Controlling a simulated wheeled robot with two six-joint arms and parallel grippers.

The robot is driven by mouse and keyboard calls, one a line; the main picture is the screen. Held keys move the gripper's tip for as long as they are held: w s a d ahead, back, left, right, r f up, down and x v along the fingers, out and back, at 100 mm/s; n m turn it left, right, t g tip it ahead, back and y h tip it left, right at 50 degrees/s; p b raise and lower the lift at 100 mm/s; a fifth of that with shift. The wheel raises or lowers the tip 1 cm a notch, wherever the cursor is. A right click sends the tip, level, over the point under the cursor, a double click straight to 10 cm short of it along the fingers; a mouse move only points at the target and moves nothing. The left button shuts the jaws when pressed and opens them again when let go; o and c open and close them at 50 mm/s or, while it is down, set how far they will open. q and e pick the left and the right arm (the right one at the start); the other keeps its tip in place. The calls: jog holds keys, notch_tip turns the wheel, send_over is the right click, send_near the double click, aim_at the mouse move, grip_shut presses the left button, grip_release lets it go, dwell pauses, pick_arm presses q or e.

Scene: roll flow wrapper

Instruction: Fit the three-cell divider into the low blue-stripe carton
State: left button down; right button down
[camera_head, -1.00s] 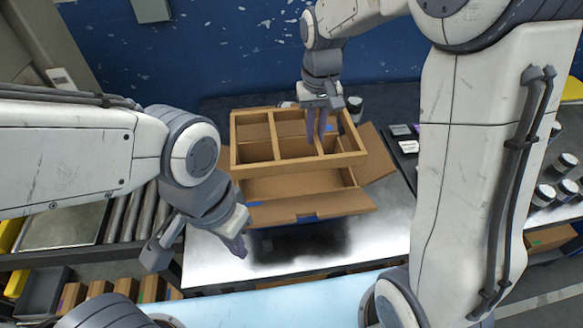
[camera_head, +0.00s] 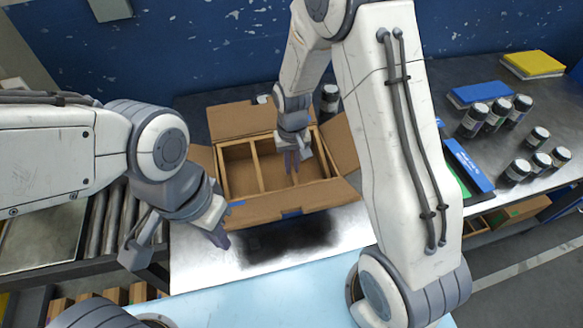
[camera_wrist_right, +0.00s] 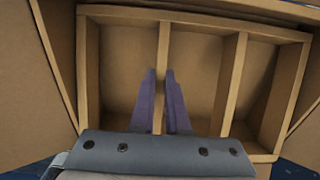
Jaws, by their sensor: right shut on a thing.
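The low brown carton (camera_head: 290,203) stands open on the metal table, flaps spread, with blue marks on its front. The three-cell divider (camera_head: 259,165), a tan frame with two partitions, is within the carton's opening. Whether it rests on the floor is hard to tell. My right gripper (camera_head: 291,168) reaches down into the divider, shut on a partition. In the right wrist view its purple fingers (camera_wrist_right: 161,105) straddle a partition of the divider (camera_wrist_right: 163,55), with carton walls around the frame. My left gripper (camera_head: 222,238) hangs empty by the carton's front left corner; its finger gap is unclear.
Dark jars (camera_head: 497,115) stand in groups at the right, near blue (camera_head: 470,165) and yellow (camera_head: 533,64) flat items. Another jar (camera_head: 330,98) stands behind the carton. Rollers (camera_head: 110,225) lie at the left. The metal table in front of the carton is bare.

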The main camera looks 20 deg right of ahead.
jog(key=shift+s+f, duration=0.1)
jog(key=shift+f, duration=0.8)
jog(key=c, duration=0.9)
grip_release()
notch_tip(320, 180, up, 12)
jog(key=s+a+r+n, duration=0.2)
jog(key=s+a, duration=0.1)
jog(key=s, duration=0.4)
jog(key=s+a+r+n, duration=0.2)
jog(key=s+n, duration=0.1)
jog(key=s, duration=0.5)
jog(key=s+a+r+n+y, duration=0.1)
jog(key=s+a+r+n, duration=0.1)
jog(key=s, duration=0.6)
jog(key=shift+s+a, duration=0.25)
jog(key=shift+a, duration=0.55)
